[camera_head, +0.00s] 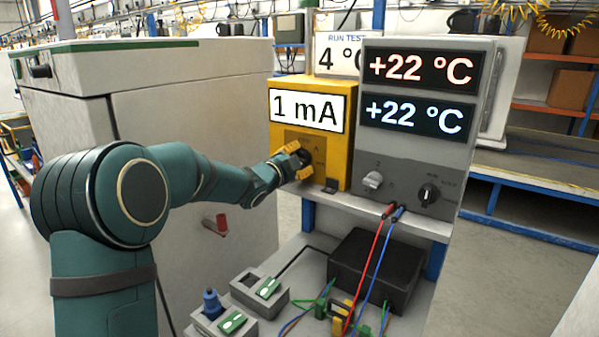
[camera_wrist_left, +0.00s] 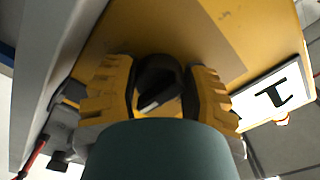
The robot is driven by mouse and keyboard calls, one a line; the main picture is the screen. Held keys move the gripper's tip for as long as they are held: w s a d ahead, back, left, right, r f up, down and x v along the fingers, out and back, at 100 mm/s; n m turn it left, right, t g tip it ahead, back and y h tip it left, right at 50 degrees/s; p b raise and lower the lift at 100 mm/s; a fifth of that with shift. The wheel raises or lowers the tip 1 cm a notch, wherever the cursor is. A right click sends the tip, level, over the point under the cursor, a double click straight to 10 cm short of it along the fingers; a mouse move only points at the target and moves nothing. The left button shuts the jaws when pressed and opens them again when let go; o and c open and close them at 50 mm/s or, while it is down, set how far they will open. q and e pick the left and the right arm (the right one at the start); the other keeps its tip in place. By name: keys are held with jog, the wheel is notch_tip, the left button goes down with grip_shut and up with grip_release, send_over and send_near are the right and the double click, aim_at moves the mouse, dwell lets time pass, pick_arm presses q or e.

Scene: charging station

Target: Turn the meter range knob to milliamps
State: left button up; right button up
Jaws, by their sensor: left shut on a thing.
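The yellow meter (camera_head: 342,125) stands upright on the bench, and its white display (camera_head: 307,107) reads "1 mA". My left gripper (camera_head: 296,161) reaches its front from the left. In the left wrist view the yellow fingers of the left gripper (camera_wrist_left: 168,92) are shut on the black range knob (camera_wrist_left: 158,82), one finger on each side. A light mark shows on the knob's face. In the head view the fingers mostly hide the knob and part of the printed scale around it. My right gripper is in neither view.
A grey instrument (camera_head: 415,140) with two "+22 °C" displays and two knobs stands right of the meter. Red and blue leads (camera_head: 378,250) hang from it towards a black box (camera_head: 378,262). Switch boxes (camera_head: 258,288) sit in front. A large grey cabinet (camera_head: 190,95) stands behind my left arm.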

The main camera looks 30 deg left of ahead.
pick_arm(q)
jog(key=shift+m+b, duration=0.55)
jog(key=shift+m, duration=0.05)
jog(key=o, duration=1.2)
jog(key=s, duration=0.4)
jog(key=s+a, duration=0.1)
jog(key=s, duration=0.7)
jog(key=shift+a, duration=0.35)
